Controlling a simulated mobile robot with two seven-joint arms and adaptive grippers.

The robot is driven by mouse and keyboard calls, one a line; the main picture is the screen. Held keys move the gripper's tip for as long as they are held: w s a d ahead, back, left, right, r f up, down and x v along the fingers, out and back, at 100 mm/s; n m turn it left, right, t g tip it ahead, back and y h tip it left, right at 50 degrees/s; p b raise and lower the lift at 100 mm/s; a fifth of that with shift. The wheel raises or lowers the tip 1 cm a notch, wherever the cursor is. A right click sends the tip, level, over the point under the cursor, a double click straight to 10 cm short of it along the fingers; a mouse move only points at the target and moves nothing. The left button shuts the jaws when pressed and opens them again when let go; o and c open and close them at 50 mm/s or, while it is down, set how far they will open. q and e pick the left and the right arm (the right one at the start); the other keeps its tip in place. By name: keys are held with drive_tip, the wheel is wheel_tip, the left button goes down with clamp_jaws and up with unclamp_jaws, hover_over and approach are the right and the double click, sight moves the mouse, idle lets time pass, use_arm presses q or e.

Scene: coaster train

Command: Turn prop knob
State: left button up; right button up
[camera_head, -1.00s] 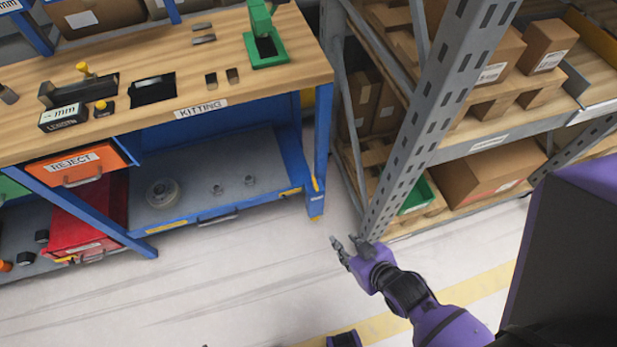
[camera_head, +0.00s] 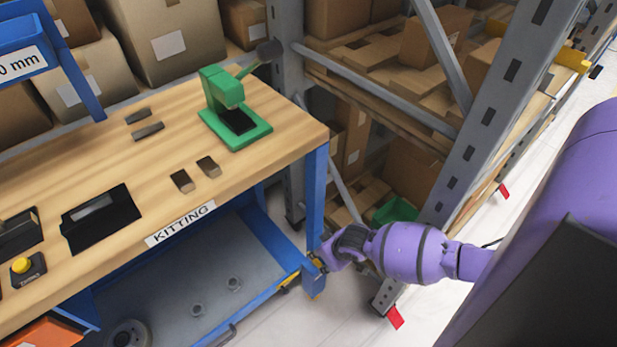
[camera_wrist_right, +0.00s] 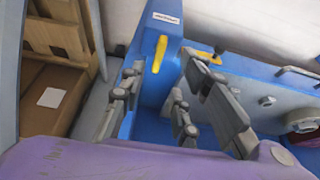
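A yellow elongated handle-like part (camera_wrist_right: 160,54) sits on the blue bench leg (camera_wrist_right: 166,30) in the right wrist view. A second yellow piece (camera_wrist_right: 203,56) with a small dark knob-like part (camera_wrist_right: 219,50) lies on the blue frame to its right. I cannot tell which is the prop knob. My right gripper (camera_wrist_right: 160,88) is open, with its fingers spread in front of the leg and nothing between them. In the head view, my right gripper (camera_head: 319,262) is at the bench's lower right corner, partly hiding the yellow parts there. My left gripper is not in view.
The kitting bench (camera_head: 100,165) carries a green press (camera_head: 235,110) and black blocks. Its lower shelf (camera_head: 175,275) is beside my gripper. A grey rack upright (camera_head: 490,130) stands close to my right arm. Open floor (camera_head: 290,325) lies in front.

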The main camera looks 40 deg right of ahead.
sight(318, 261)
drive_tip(key=b+x, duration=0.1)
drive_tip(key=x, duration=0.2)
drive_tip(key=b+x, duration=0.1)
drive_tip(key=x, duration=0.2)
drive_tip(key=shift+s+f, duration=0.1)
drive_tip(key=shift+f, duration=0.3)
drive_tip(key=shift+f+b, duration=0.3)
drive_tip(key=shift+f, duration=0.15)
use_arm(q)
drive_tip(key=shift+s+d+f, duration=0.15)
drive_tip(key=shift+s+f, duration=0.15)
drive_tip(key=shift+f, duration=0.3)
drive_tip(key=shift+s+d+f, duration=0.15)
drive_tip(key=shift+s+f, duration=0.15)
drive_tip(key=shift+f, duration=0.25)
use_arm(e)
drive_tip(key=shift+w, duration=0.25)
clamp_jaws()
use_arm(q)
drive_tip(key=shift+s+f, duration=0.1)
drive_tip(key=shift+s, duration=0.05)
